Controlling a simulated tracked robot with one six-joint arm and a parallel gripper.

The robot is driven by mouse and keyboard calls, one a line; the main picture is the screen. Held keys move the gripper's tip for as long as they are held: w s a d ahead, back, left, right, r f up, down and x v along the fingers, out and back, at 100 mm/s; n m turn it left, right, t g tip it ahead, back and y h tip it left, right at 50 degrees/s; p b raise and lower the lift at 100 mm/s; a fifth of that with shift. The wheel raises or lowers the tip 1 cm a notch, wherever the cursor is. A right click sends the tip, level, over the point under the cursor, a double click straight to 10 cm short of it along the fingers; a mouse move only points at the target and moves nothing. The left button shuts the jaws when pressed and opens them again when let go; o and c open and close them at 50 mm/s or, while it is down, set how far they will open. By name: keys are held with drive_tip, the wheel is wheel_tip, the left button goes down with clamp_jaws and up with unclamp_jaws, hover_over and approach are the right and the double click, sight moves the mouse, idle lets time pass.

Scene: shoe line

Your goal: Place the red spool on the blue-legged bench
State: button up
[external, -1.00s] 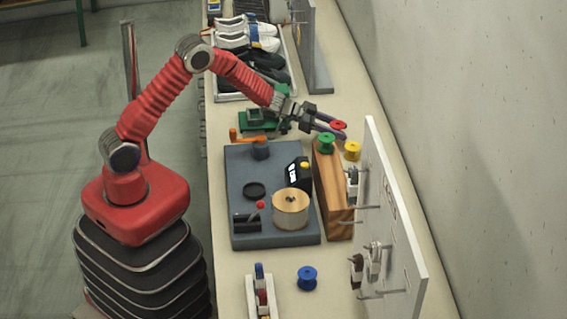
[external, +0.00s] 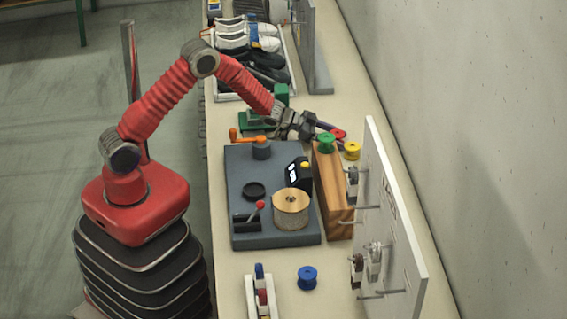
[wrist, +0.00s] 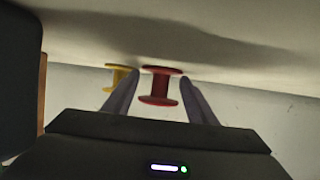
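The red spool (external: 338,134) is at my gripper's fingertips, near the far, wall-side part of the long beige bench. A bench with green legs (external: 82,25) stands at the top left.
A yellow spool (external: 352,151) stands close to the red one. A green spool (external: 326,142) sits on the wooden block (external: 333,195). A blue spool (external: 307,278) is farther toward the front. The pegboard (external: 395,220) and a grey fixture plate (external: 235,190) crowd this area.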

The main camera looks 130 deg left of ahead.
drive_tip(key=shift+s+r, duration=0.1)
drive_tip(key=shift+r, duration=0.05)
drive_tip(key=v, duration=1.2)
idle(0.7)
